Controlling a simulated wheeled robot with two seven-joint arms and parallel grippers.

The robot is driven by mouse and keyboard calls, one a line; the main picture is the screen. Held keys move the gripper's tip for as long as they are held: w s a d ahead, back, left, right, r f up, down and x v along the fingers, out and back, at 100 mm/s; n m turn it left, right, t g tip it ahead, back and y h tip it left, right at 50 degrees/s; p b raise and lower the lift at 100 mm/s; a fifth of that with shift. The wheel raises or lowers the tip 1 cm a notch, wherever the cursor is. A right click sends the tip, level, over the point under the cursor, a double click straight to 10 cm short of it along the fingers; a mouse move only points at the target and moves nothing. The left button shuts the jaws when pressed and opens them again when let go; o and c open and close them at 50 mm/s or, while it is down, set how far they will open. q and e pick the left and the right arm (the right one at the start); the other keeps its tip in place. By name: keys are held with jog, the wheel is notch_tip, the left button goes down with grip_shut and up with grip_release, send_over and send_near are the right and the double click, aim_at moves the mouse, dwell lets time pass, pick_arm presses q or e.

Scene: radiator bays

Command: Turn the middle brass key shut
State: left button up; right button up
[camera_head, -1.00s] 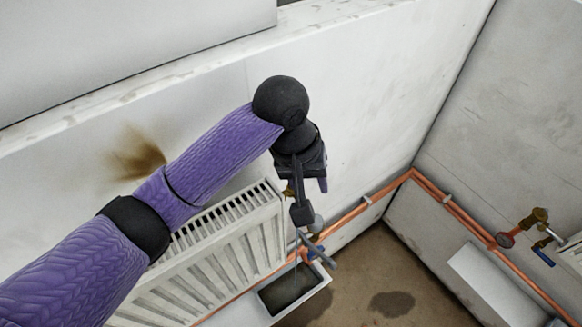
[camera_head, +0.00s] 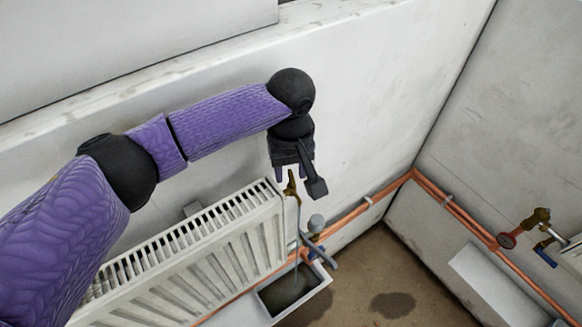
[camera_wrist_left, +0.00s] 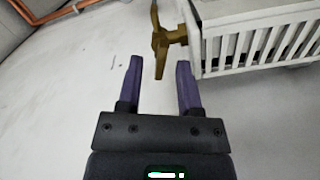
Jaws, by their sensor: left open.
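The brass key (camera_head: 291,186) sits at the top right corner of the white radiator (camera_head: 250,235). A thin pale line, perhaps water, runs down below it toward a trough. My left gripper (camera_head: 294,176) is open just above the key, pointing down. In the left wrist view, the key (camera_wrist_left: 160,45) shows with a crossbar and a stub reaching the radiator end. It lies just beyond the tips of the two purple fingers (camera_wrist_left: 158,65), roughly in line with the gap between them. I cannot tell if they touch. My right gripper is not in view.
A trough (camera_head: 320,287) with dark liquid stands below the radiator end. Copper pipes (camera_head: 385,190) run along the wall foot past a grey lever (camera_head: 320,252). Another brass valve (camera_head: 537,216) is at the right wall. The floor holds a dark patch (camera_head: 392,305).

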pick_arm(q)
grip_shut()
jog(key=shift+r+m+p, duration=0.2)
jog(key=shift+m+p, duration=0.3)
jog(key=shift+p, duration=0.25)
jog(key=m+p, duration=0.4)
jog(key=shift+d, duration=0.15)
jog(key=m+p, duration=0.2)
jog(key=m, duration=0.1)
jog(key=shift+m, duration=0.3)
jog(key=m, duration=0.2)
jog(key=m+p, duration=0.1)
jog(key=m, duration=0.1)
jog(key=shift+d+f+m, duration=0.15)
jog(key=shift+m, duration=0.25)
jog(key=shift+p, duration=0.3)
